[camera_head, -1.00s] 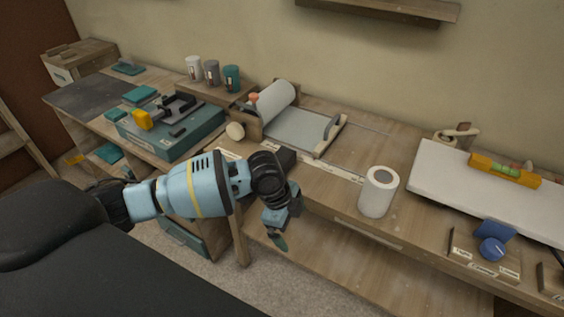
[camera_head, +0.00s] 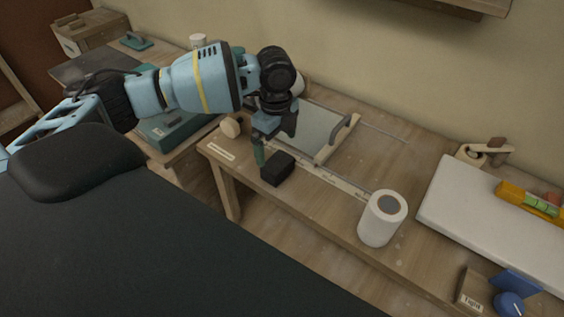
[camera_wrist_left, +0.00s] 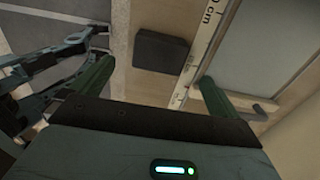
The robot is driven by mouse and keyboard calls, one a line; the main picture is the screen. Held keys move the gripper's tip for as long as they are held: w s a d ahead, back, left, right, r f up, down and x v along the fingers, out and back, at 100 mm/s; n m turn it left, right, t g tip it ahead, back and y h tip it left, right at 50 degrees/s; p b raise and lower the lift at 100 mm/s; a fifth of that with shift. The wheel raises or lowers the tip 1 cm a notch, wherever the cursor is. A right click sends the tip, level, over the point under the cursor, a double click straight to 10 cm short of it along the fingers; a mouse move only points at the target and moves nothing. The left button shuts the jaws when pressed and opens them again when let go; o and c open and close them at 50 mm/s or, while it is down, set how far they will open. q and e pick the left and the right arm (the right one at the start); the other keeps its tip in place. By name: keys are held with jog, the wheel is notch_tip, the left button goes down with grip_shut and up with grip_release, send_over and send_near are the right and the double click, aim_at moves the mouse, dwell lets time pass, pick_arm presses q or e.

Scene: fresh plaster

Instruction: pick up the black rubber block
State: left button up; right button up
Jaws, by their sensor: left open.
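The black rubber block (camera_head: 277,169) lies on the wooden bench near its front edge, beside a pale ruler strip. It also shows in the left wrist view (camera_wrist_left: 160,51), beyond and between my fingertips. My left gripper (camera_head: 268,146) is just left of and behind the block in the head view, pointing down. In the left wrist view my left gripper (camera_wrist_left: 155,82) has its two green fingers wide apart with nothing between them. The block appears untouched. My right gripper is not in view.
A white roll (camera_head: 381,218) stands on the bench to the right. A grey sheet tray with a handle (camera_head: 337,140) lies behind the block. A white board (camera_head: 490,205) with a yellow level is at the right. The bench between block and roll is mostly clear.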

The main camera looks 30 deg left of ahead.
aim_at(277, 162)
pick_arm(q)
jog(key=shift+s+f, duration=0.15)
jog(key=shift+f, duration=1.45)
jog(key=shift+d+f, duration=0.1)
jog(key=shift+f, duration=2.2)
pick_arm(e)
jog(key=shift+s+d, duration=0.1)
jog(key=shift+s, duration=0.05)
pick_arm(q)
jog(key=shift+c, duration=0.3)
jog(key=c, duration=1.1)
jog(key=shift+o, duration=0.2)
jog(key=shift+r, duration=0.15)
